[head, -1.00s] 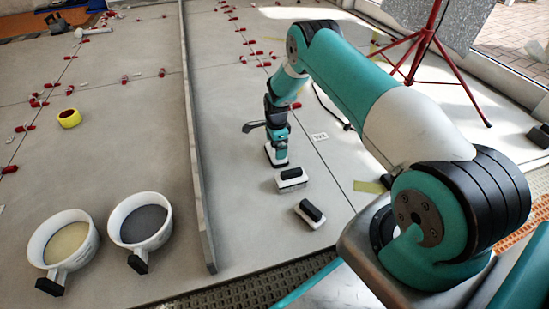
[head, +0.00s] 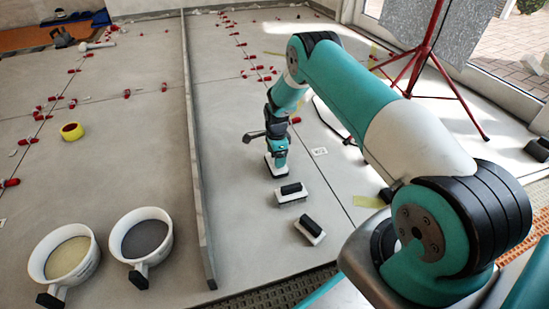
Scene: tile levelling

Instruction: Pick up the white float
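My gripper (head: 277,160) points straight down at a small float with a white base (head: 276,172), on the floor to the right of the long grey bar. The gripper covers the float's top and handle, so I cannot tell whether the fingers are open or shut on it. I also cannot tell whether the base touches the floor. Two similar floats with pale bases and black handles lie closer to me: one (head: 290,195) just in front of the gripper, the other (head: 310,231) further right and nearer.
A long upright grey bar (head: 196,150) runs along the floor left of the gripper. Two white buckets (head: 64,258) (head: 141,240) stand at lower left. A yellow tape roll (head: 72,131) and several red clips lie on the tiles. A red tripod (head: 420,55) stands at back right.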

